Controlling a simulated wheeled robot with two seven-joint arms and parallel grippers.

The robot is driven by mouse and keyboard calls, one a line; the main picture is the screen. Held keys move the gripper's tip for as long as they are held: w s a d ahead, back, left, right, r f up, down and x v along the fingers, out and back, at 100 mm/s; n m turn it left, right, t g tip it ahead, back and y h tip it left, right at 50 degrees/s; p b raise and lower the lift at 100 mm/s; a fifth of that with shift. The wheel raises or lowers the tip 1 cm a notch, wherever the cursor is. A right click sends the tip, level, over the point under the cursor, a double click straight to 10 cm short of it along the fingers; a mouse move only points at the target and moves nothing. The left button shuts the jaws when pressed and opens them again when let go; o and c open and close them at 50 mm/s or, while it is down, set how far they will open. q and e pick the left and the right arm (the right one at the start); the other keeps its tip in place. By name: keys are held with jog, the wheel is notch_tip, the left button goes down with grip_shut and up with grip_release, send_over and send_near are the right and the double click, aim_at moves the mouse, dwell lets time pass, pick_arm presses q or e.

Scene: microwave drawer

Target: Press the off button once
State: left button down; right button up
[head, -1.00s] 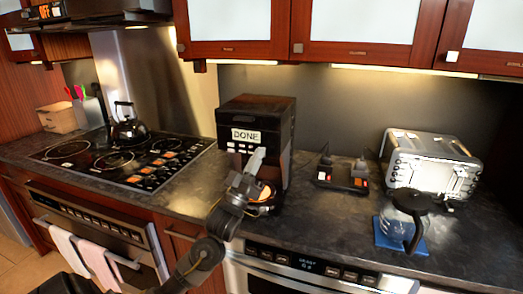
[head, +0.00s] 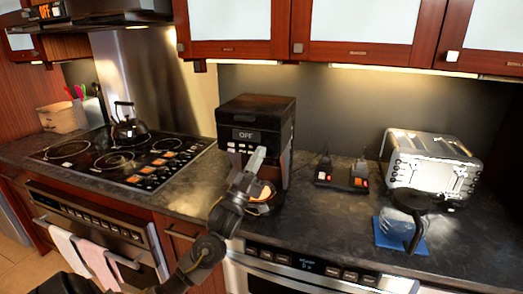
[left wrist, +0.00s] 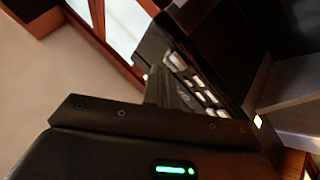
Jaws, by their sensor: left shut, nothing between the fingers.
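The black coffee maker (head: 257,112) stands on the dark counter in the head view, its display (head: 246,135) reading OFF. A row of pale buttons (head: 239,149) sits under the display; the buttons also show close up in the left wrist view (left wrist: 195,80). My left gripper (head: 257,158) is shut and empty, its tip at the front of the coffee maker just below and right of the buttons. I cannot tell whether it touches a button. My right gripper is in neither view.
A glass carafe (head: 396,228) stands on a blue mat (head: 382,238) at the right, before a silver toaster (head: 432,160). Small black devices with lit red switches (head: 341,176) are right of the coffee maker. A kettle (head: 128,127) stands on the stove at the left.

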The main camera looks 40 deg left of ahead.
pick_arm(q)
jog(key=shift+s, duration=0.15)
jog(key=shift+s+d+p, duration=0.25)
jog(key=shift+s+p, duration=0.05)
jog(key=shift+s, duration=0.25)
jog(key=shift+s+d+p, duration=0.25)
jog(key=shift+s, duration=0.55)
jog(key=shift+s+d+p, duration=0.2)
jog(key=shift+s+d, duration=0.1)
jog(key=shift+s, duration=0.45)
jog(key=shift+s+d+p, duration=0.25)
jog(key=shift+s, duration=0.55)
jog(key=shift+f, duration=0.1)
